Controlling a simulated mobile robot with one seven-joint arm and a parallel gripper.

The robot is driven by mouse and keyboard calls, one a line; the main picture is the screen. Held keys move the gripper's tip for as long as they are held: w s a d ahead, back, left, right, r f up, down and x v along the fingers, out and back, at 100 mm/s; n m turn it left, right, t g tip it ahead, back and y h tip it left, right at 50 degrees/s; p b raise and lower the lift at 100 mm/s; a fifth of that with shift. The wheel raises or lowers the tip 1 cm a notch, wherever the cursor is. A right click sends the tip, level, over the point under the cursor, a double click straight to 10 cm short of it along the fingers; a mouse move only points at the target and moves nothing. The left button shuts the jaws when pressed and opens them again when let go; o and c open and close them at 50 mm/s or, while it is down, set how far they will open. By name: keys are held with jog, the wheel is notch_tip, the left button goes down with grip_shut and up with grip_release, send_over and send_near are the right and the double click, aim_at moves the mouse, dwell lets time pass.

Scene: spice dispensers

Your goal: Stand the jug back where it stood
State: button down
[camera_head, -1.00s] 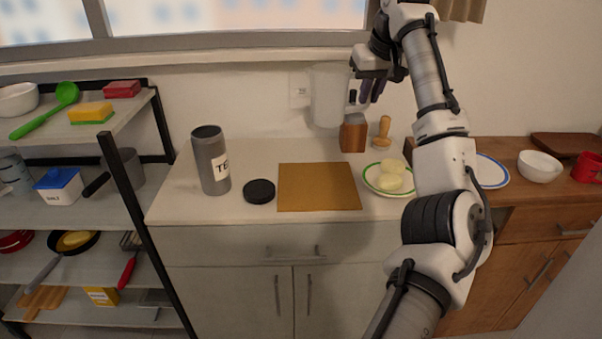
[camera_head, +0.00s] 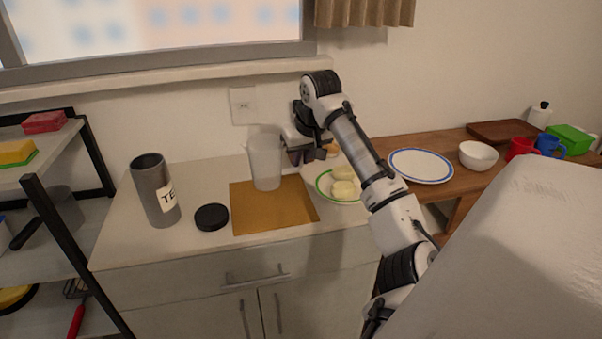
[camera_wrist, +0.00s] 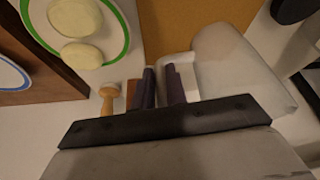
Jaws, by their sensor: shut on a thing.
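The translucent jug (camera_head: 265,162) is upright in the head view, over the back part of the brown mat (camera_head: 268,217). My gripper (camera_head: 300,158) is at its right side, shut on the handle. In the wrist view my gripper (camera_wrist: 163,75) has its dark fingers around the pale handle, and the jug (camera_wrist: 238,68) lies to their right. Whether the jug's base touches the mat or hangs just above it I cannot tell.
A grey canister (camera_head: 155,190) and its black lid (camera_head: 211,217) stand left of the mat. A green-rimmed plate (camera_head: 327,190) with pale round food is close on the right. A wooden-handled tool (camera_wrist: 108,98) is near my fingers. The mat's front is clear.

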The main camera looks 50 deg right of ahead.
jog(key=shift+f+p, duration=0.3)
jog(key=shift+f, duration=2.4)
jog(key=shift+f, duration=0.15)
jog(key=c, duration=1.4)
grip_release()
